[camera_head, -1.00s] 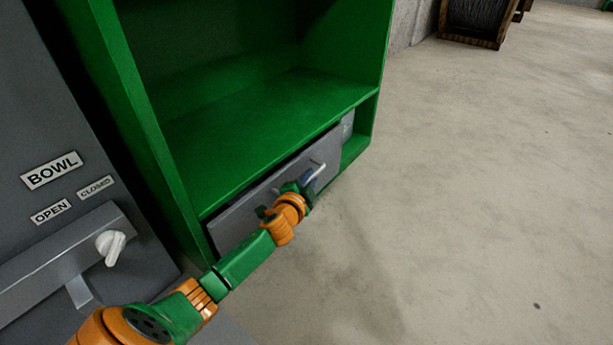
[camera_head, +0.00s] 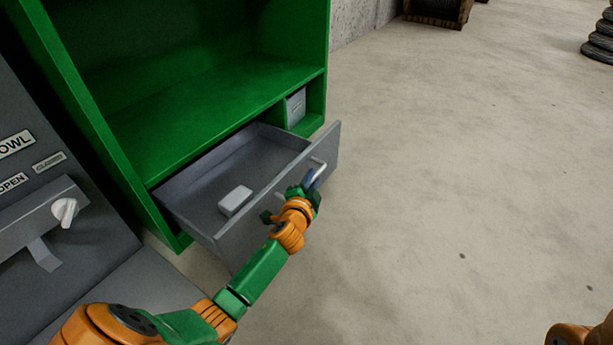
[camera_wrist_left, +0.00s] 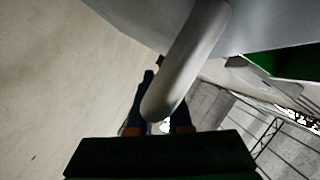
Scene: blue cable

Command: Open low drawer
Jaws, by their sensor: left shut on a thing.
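The low grey drawer (camera_head: 262,203) is pulled well out of the bottom of the green cabinet (camera_head: 205,110). Its inside shows, with a small white block (camera_head: 235,200) lying on its floor. My left gripper (camera_head: 311,180) is shut on the drawer's handle (camera_head: 319,168) at the drawer front. In the left wrist view the pale handle bar (camera_wrist_left: 190,60) runs down between the dark fingers (camera_wrist_left: 160,112). My right gripper is not in view; only an orange part of my right arm shows at the bottom right corner of the head view.
A grey box (camera_head: 296,106) sits in the small compartment right of the drawer. A grey machine with labels (camera_head: 40,205) and a white knob (camera_head: 65,210) stands at the left. Stacked tyres (camera_head: 600,40) stand far right.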

